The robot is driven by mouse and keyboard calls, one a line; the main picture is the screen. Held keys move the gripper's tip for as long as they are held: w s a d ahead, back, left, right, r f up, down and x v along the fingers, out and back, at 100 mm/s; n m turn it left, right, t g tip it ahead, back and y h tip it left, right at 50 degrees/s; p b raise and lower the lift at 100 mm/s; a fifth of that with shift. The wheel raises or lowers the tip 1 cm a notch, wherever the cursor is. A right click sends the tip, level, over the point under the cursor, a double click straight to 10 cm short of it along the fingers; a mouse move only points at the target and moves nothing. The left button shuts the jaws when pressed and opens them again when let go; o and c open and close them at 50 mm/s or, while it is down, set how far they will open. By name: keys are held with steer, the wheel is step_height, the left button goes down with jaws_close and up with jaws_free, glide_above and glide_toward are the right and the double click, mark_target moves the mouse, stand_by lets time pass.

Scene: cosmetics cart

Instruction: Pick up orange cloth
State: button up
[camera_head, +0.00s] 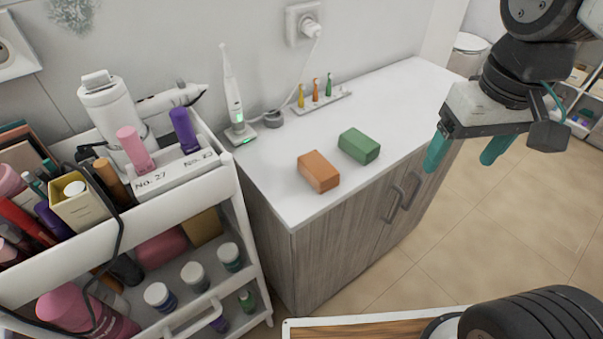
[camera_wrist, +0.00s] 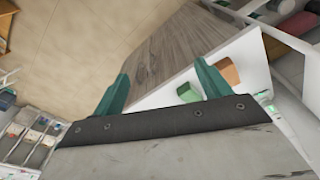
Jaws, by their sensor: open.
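An orange block-shaped cloth (camera_head: 319,171) lies on the white top of the cabinet (camera_head: 400,92), near its front left corner. It also shows in the wrist view (camera_wrist: 228,73), just right of one fingertip. A green block of similar shape (camera_head: 359,146) lies to its right and slightly behind, with a small gap between them. My gripper (camera_head: 468,152) has teal fingers and is open and empty. It hangs in the air in front of the cabinet, to the right of both blocks. In the wrist view its fingers (camera_wrist: 160,88) are spread wide with nothing between them but background.
An electric toothbrush on a charger (camera_head: 234,105) and a holder with several brush heads (camera_head: 318,100) stand at the back of the cabinet top. A crowded white cosmetics cart (camera_head: 95,238) stands at the left. The right part of the cabinet top is clear.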

steer(key=w+a+f+n, duration=0.3)
steer(key=w+a, duration=0.5)
steer(key=w, duration=0.2)
steer(key=n+g, duration=0.1)
steer(key=n, duration=0.1)
glide_above(319, 163)
steer(key=d, duration=0.1)
step_height(319, 163, down, 5)
steer(key=shift+d+f, duration=0.15)
steer(key=f, duration=0.5)
steer(key=a+f, duration=0.1)
steer(key=f, duration=0.2)
steer(key=shift+s+a, duration=0.1)
steer(key=shift+f, duration=0.25)
steer(key=shift+c, duration=0.3)
steer(key=c, duration=1)
